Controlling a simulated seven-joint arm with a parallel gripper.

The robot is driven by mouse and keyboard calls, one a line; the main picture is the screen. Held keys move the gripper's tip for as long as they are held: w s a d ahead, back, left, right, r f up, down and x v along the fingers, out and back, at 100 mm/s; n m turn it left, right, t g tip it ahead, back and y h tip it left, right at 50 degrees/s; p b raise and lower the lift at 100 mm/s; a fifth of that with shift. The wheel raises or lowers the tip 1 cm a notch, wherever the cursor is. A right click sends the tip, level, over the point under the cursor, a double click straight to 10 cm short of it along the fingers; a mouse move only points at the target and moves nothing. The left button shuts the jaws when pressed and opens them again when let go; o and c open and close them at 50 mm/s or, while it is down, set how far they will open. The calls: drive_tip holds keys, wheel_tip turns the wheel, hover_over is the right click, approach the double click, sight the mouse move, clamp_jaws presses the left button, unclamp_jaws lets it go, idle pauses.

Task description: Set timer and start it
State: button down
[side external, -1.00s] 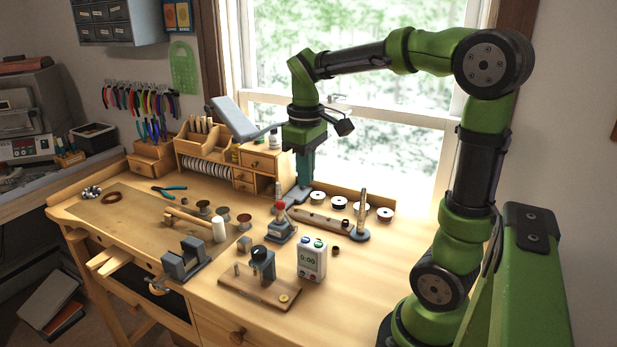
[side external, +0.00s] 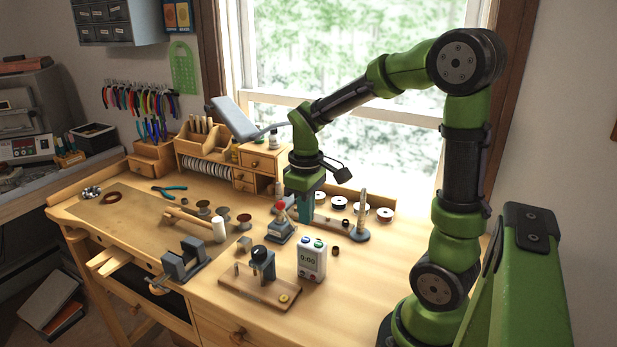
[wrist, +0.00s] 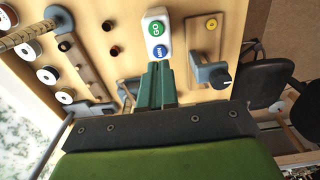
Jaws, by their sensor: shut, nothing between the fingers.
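The timer (side external: 312,259) is a white upright box on the bench with a display that reads 0:00. It has a green and a blue button on top and small buttons on its front. In the wrist view the timer's top (wrist: 157,29) shows a green button marked GO (wrist: 155,28) and a blue button (wrist: 160,51) nearer my fingers; its lettering is too small to read surely. My gripper (side external: 306,222) is shut and empty, pointing down above and behind the timer. In the wrist view my fingertips (wrist: 159,68) appear just short of the blue button, apparently not touching it.
A wooden base with a dark-knobbed post (side external: 262,263) stands left of the timer. A rail with an upright rod (side external: 360,222) and several spools lie behind.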

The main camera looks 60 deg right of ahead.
sight(307, 240)
drive_tip(key=shift+f, duration=2.3)
drive_tip(key=shift+s+f, duration=0.1)
drive_tip(key=shift+f, duration=0.85)
wheel_tip(307, 240, up, 10)
drive_tip(key=shift+w+f, duration=0.25)
drive_tip(key=shift+w, duration=0.1)
